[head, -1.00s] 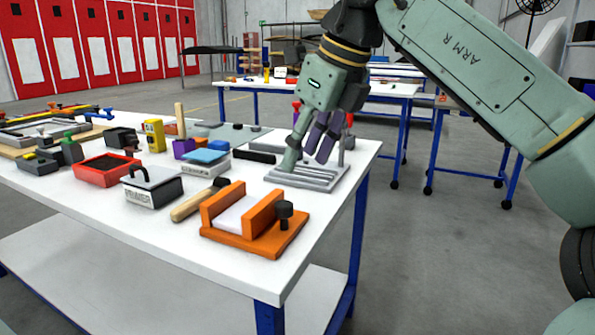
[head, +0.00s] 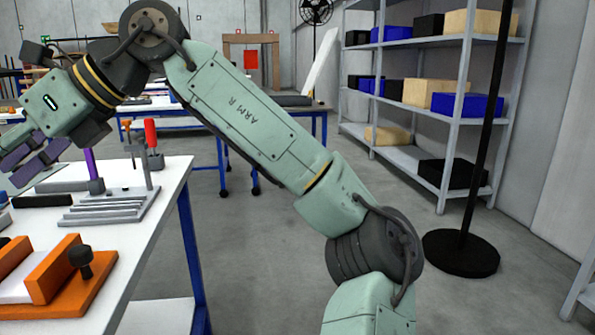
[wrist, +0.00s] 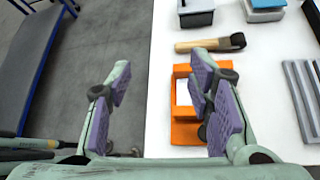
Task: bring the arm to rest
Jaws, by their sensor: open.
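My arm (head: 245,120) is green and reaches across the head view from the lower right to the upper left. My gripper (head: 22,168) is at the left edge of the head view, above the white table, pointing down and left. In the wrist view my gripper (wrist: 165,105) has its two purple-padded fingers spread wide with nothing between them. An orange fixture (wrist: 185,135) lies below, partly hidden by the right finger.
The white table (head: 150,235) holds the orange fixture (head: 60,300), a grey slotted plate (head: 110,205) and a red-handled tool (head: 151,135). A brush (wrist: 210,43) lies beyond the fixture. Shelves (head: 430,110) and a black stand (head: 462,250) are at right. Floor between is open.

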